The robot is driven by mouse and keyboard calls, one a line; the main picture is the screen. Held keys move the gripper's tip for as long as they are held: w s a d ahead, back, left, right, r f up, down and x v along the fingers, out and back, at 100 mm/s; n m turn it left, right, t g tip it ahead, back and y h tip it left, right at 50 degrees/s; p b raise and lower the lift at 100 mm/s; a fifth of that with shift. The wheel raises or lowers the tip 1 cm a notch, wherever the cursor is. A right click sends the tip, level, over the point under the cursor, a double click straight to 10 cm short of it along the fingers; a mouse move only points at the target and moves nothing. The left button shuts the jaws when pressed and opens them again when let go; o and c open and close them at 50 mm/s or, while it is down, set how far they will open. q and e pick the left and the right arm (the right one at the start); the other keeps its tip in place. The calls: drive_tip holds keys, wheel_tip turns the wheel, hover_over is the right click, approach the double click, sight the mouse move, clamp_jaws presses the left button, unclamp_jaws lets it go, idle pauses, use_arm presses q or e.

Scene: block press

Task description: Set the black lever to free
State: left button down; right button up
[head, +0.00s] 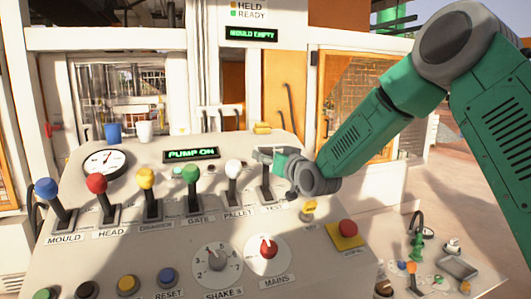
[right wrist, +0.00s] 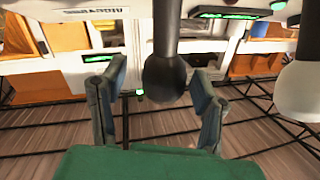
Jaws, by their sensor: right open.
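The black lever (head: 266,185) is the rightmost in the row of levers on the sloped console, above a label that seems to read TEST. It looks roughly upright; its knob is mostly hidden in the head view by my right gripper (head: 267,154). In the right wrist view the black knob (right wrist: 166,80) and its shaft show between the two spread fingers of the right gripper (right wrist: 152,88), with a gap to each. The right gripper is open. My left gripper is not in view.
The white-knobbed PALLET lever (head: 232,175) stands close left of the black one and shows in the right wrist view (right wrist: 300,90). Green, yellow, red and blue levers continue left. A red stop button (head: 347,229) and MAINS dial (head: 267,252) lie below. Displays read PUMP ON and MOULD EMPTY.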

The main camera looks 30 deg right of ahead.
drive_tip(key=shift+w, duration=0.5)
drive_tip(key=shift+w+a, duration=0.1)
drive_tip(key=shift+a, duration=0.1)
clamp_jaws()
